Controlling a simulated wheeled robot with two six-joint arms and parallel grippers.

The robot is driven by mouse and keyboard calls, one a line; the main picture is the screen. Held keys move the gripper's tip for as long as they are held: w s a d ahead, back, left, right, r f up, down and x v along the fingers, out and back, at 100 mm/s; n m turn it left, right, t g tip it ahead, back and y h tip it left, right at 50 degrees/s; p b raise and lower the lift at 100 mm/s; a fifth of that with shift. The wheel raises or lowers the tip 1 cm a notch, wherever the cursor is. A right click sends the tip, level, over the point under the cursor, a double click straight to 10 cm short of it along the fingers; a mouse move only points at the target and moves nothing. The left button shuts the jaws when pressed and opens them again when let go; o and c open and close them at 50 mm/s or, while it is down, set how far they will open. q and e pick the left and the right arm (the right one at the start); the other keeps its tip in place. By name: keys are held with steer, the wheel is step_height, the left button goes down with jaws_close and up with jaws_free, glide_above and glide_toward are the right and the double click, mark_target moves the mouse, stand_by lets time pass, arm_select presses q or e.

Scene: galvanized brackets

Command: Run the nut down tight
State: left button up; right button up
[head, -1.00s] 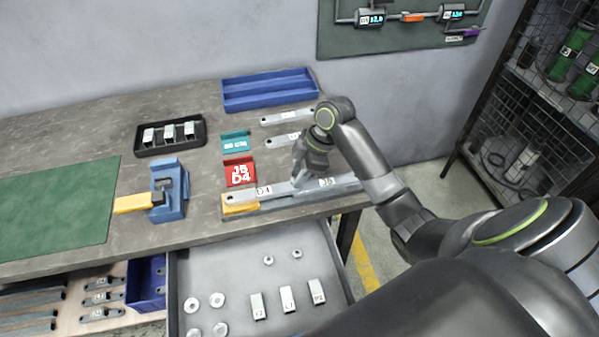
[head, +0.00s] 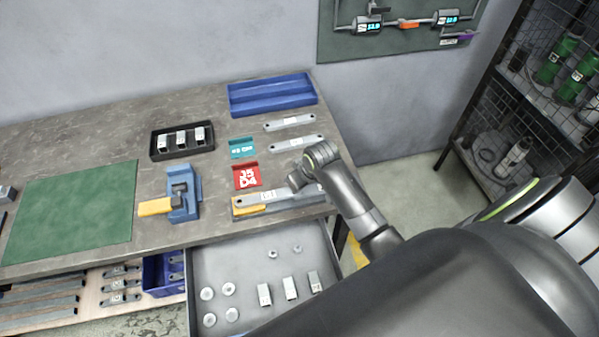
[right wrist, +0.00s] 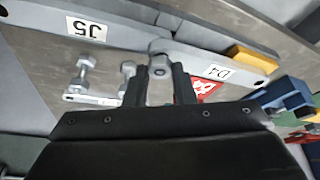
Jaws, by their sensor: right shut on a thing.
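A D4 bracket (head: 256,199) and a J5 bracket lie end to end on the yellow-ended fixture (head: 247,211) at the bench's front right. Both show in the right wrist view, the J5 bracket (right wrist: 118,34) left and the D4 bracket (right wrist: 240,65) right. My right gripper (right wrist: 159,78) is shut on the nut (right wrist: 159,66) where the brackets meet. Its fingers stand on either side of the nut. In the head view my wrist hides the nut and part of the J5 bracket. My left gripper is not in view.
A red J5 D4 tag (head: 247,183) and a teal tag (head: 242,153) stand behind the fixture. A blue clamp (head: 184,208) is to the left. An open drawer (head: 215,262) with loose nuts, washers and blocks sits below. The green mat (head: 75,210) is clear.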

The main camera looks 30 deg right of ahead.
steer(key=shift+w+d+r+m+h+p, duration=0.1)
steer(key=shift+r+m+h+p, duration=0.1)
steer(key=shift+m+h+p, duration=0.3)
steer(key=shift+w+r+m+h+p, duration=0.1)
steer(key=shift+r+m+p, duration=0.15)
steer(key=shift+m, duration=0.45)
steer(key=shift+f+m+h+p, duration=0.15)
steer(key=shift+m+h+p, duration=0.3)
steer(key=shift+m, duration=0.65)
steer(key=shift+f+m, duration=0.15)
steer(key=shift+m, duration=0.25)
steer(key=m+h, duration=0.1)
steer(key=m, duration=0.2)
steer(key=shift+g+h, duration=0.25)
steer(key=shift+g, duration=0.05)
steer(key=m+g+h, duration=0.1)
steer(key=m, duration=0.3)
steer(key=shift+d, duration=0.15)
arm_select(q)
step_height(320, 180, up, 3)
arm_select(e)
steer(key=shift+f, duration=0.1)
steer(key=o, duration=0.6)
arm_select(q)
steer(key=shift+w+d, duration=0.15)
arm_select(e)
steer(key=shift+o, duration=0.9)
steer(key=shift+d+f, duration=0.15)
steer(key=shift+d, duration=0.1)
